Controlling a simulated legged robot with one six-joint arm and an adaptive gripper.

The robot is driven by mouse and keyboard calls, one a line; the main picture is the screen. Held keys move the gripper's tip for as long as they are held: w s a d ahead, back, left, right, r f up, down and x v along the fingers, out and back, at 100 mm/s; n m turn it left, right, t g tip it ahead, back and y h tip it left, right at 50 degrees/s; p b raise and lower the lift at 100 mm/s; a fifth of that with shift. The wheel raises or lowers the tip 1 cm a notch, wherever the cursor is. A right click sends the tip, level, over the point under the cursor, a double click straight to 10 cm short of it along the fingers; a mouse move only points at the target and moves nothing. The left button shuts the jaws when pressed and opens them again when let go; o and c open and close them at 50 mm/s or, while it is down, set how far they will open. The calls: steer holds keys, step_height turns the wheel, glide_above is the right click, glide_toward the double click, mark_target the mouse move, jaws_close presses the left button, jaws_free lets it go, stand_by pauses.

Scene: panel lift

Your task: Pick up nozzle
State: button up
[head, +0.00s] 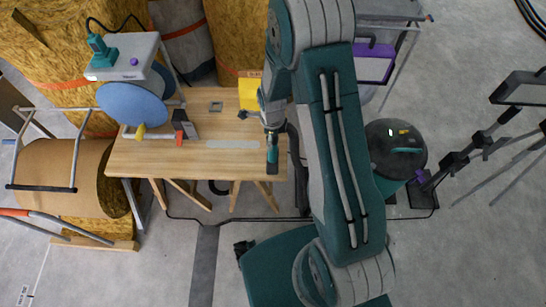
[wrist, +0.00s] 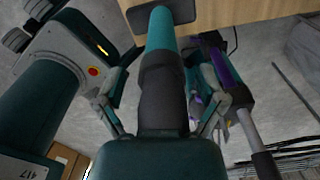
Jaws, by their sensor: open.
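The nozzle appears to be the teal and black tube with a flat black end (head: 272,157) at the table's front right corner in the head view. In the wrist view the tube (wrist: 160,88) runs up the middle of the picture, black below and teal above. My gripper (head: 268,122) is at the table's right end, above the nozzle in the picture. In the wrist view my gripper (wrist: 158,92) is open, with one finger on each side of the tube. I cannot tell whether either finger touches it.
The wooden table (head: 228,163) holds a blue disc (head: 132,104), a black and red tool (head: 184,124) and a yellow sheet (head: 249,92). Purple and black stands (head: 455,160) are farther right. Open floor lies in front.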

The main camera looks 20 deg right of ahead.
mark_target(272, 152)
step_height(272, 152, down, 4)
steer(key=shift+w+a+f, duration=0.1)
steer(key=shift+f, duration=0.6)
jaws_close()
